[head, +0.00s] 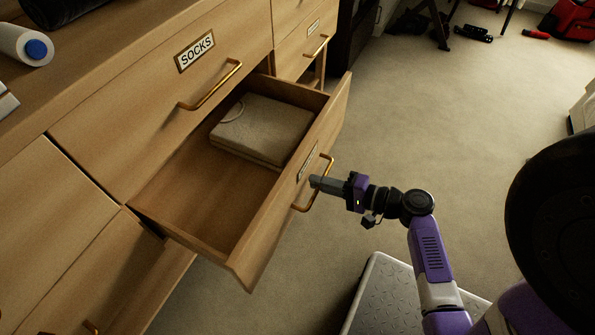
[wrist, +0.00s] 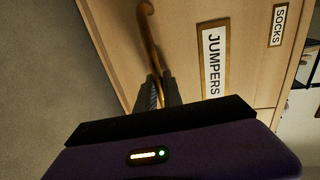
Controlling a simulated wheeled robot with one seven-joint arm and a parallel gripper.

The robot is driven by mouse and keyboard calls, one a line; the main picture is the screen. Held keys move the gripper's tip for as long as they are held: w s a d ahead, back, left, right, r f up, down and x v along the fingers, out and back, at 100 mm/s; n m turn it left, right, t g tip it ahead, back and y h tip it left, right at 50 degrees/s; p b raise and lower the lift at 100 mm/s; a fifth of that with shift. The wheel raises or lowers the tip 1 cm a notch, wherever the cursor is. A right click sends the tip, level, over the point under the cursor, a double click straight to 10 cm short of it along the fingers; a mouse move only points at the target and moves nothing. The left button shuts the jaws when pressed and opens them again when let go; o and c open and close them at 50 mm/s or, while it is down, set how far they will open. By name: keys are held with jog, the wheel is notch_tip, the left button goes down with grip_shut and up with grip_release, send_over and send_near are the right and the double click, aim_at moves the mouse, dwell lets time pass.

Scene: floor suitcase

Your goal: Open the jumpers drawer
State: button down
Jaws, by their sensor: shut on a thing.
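The jumpers drawer (head: 190,200) is pulled well out of the wooden dresser, below the drawer labelled SOCKS. A folded beige garment (head: 262,128) lies inside it at the far end. Its JUMPERS label (wrist: 214,62) reads clearly in the wrist view. My gripper (head: 318,183) is at the brass handle (head: 327,168) on the drawer front, with its fingers shut on the handle. The handle also shows in the wrist view (wrist: 147,30), running down between the fingers (wrist: 159,92). The part between the fingertips is hidden.
The closed socks drawer (head: 150,110) is above the open drawer. Carpet (head: 430,110) to the right is largely clear.

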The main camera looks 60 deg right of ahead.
jog(key=shift+f+v, duration=0.25)
jog(key=shift+v, duration=0.9)
jog(key=shift+f+v, duration=0.2)
jog(key=shift+v, duration=0.9)
jog(key=shift+s, duration=0.1)
jog(key=c, duration=1.5)
grip_release()
jog(key=p+v, duration=0.2)
jog(key=v, duration=0.5)
jog(key=shift+s, duration=0.4)
